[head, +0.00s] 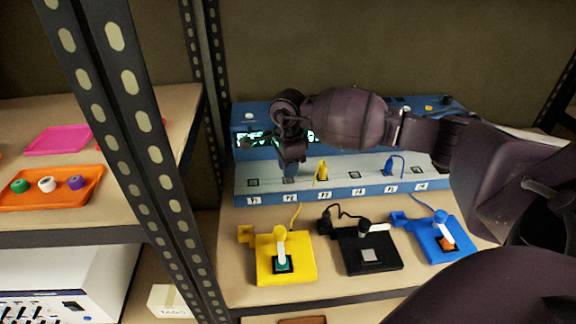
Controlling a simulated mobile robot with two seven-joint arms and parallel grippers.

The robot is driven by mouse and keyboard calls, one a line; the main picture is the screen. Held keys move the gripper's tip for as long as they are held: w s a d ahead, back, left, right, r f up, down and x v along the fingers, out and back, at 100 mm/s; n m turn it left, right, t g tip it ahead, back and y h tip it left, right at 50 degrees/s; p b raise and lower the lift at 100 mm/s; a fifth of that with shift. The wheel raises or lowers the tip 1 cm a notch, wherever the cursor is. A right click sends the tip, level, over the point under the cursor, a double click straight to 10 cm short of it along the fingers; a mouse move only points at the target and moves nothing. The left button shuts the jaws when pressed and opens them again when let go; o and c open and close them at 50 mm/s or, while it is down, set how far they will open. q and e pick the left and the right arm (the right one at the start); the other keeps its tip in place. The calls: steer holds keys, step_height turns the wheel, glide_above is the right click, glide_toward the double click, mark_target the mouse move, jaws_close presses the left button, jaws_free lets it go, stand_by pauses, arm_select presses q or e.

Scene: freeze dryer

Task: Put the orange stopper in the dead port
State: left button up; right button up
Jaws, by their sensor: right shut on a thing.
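An orange piece (447,243) shows on the blue pad (433,232) at the right; I cannot tell if it is the stopper. The blue panel (340,178) has a row of ports with labels P1 to P6. A yellow plug (322,170) stands at P3 and a blue plug (388,167) at P5. The P1 (253,182), P4 (357,175) and P6 (420,171) sockets show dark and bare. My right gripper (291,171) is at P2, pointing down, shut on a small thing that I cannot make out. It hides the P2 socket. My left gripper is out of view.
A yellow pad (301,263) and a black pad (380,251) with cords lie before the panel. On the left shelf, an orange tray (72,204) holds green, white and purple stoppers, near a pink tray (58,140). A rack post (137,130) stands between the shelves.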

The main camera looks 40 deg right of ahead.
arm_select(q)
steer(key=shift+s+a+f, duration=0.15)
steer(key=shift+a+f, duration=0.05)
arm_select(e)
steer(key=shift+f, duration=0.35)
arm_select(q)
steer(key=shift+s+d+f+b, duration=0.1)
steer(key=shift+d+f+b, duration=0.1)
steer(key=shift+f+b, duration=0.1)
arm_select(e)
steer(key=shift+f, duration=0.5)
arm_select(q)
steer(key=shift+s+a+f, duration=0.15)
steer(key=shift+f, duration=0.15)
arm_select(e)
steer(key=shift+f, duration=0.45)
steer(key=o, duration=1)
steer(key=shift+r, duration=0.1)
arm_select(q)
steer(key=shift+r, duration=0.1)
